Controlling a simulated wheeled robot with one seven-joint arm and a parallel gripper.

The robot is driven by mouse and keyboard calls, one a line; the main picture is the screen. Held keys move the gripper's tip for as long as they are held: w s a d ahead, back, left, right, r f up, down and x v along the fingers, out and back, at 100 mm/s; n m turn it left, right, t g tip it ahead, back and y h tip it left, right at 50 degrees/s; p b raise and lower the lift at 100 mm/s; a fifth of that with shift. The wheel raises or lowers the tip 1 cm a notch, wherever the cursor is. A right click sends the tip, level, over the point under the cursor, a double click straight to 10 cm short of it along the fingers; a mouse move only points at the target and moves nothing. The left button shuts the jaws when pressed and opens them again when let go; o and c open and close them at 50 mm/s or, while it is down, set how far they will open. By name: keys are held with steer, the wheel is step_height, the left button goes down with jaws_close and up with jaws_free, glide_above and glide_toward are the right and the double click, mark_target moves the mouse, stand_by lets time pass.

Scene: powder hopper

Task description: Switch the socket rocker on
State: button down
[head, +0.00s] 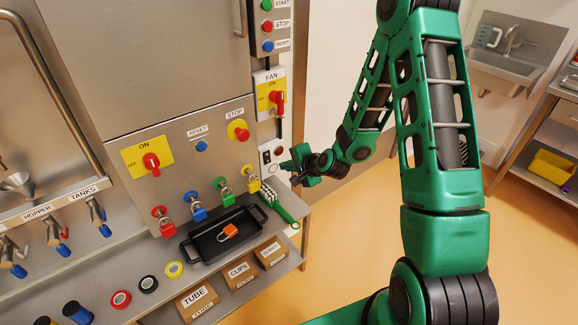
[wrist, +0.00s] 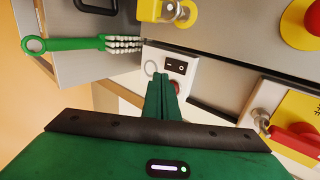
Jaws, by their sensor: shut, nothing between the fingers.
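The socket (head: 266,148) is a pale plate on the side of the steel cabinet, below the FAN switch. In the wrist view, the socket plate (wrist: 150,54) carries a black rocker (wrist: 175,66) with white marks, a round outlet and a red round part partly behind my fingers. I cannot tell which side of the rocker is pressed. My gripper (head: 287,166) is just right of the socket in the head view. In the wrist view, my gripper (wrist: 161,80) has its fingers together and empty, pointing at the plate just below and left of the rocker. Contact is not clear.
A green-handled brush (head: 280,204) lies on the shelf below the socket. A yellow padlock (head: 252,184) hangs nearby on the panel. The FAN switch (head: 276,98) with a red handle is above. A black tray (head: 225,235) holds an orange padlock. Open floor lies to the right.

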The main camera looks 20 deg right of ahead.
mark_target(267, 158)
steer(key=x, duration=0.5)
steer(key=r+x, duration=0.1)
steer(key=x, duration=0.1)
steer(key=shift+w+a+f, duration=0.15)
steer(key=shift+w+a, duration=0.1)
steer(key=shift+w, duration=0.5)
steer(key=shift+w+a, duration=0.1)
steer(key=shift+w, duration=0.3)
steer(key=shift+w+f, duration=0.1)
steer(key=shift+r, duration=0.85)
